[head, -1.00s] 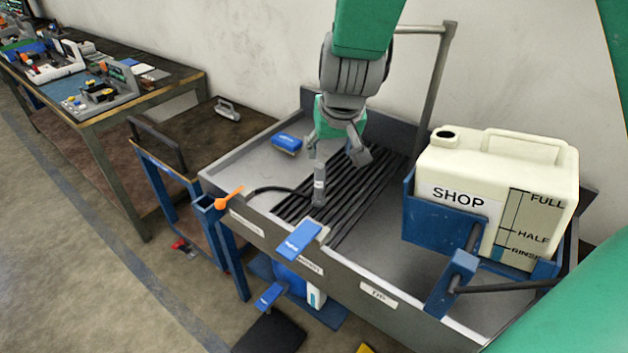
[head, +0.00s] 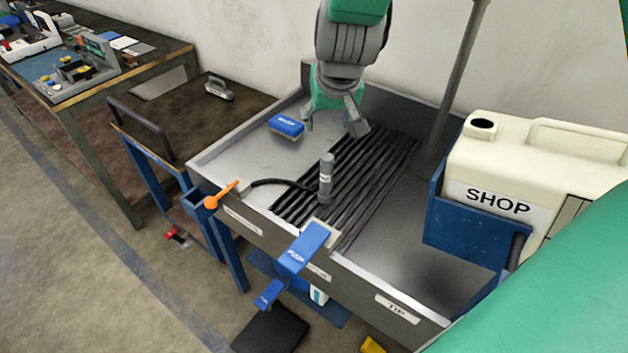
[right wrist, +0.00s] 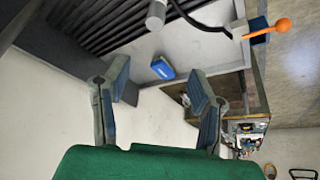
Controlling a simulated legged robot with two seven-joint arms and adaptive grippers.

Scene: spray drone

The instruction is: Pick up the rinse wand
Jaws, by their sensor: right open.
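A grey upright cylinder (head: 326,178) stands by the black slats of a metal basin (head: 235,160); a black hose joins its side, and I take it for the rinse wand. It shows at the top of the right wrist view (right wrist: 156,14). The hose runs to an orange lever (head: 222,194) at the basin's front left edge. My right gripper (head: 333,124) is open and empty, apart from the cylinder and behind it in the head view. Its two spread fingers also show in the right wrist view (right wrist: 160,88). My left gripper is out of view.
A blue brush (head: 287,125) lies left of my right gripper. A white SHOP jug (head: 530,165) sits in a blue holder at the right. A blue PUSH pedal-like plate (head: 303,250) juts from the basin's front. A brown cart (head: 195,125) and a workbench stand at the left.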

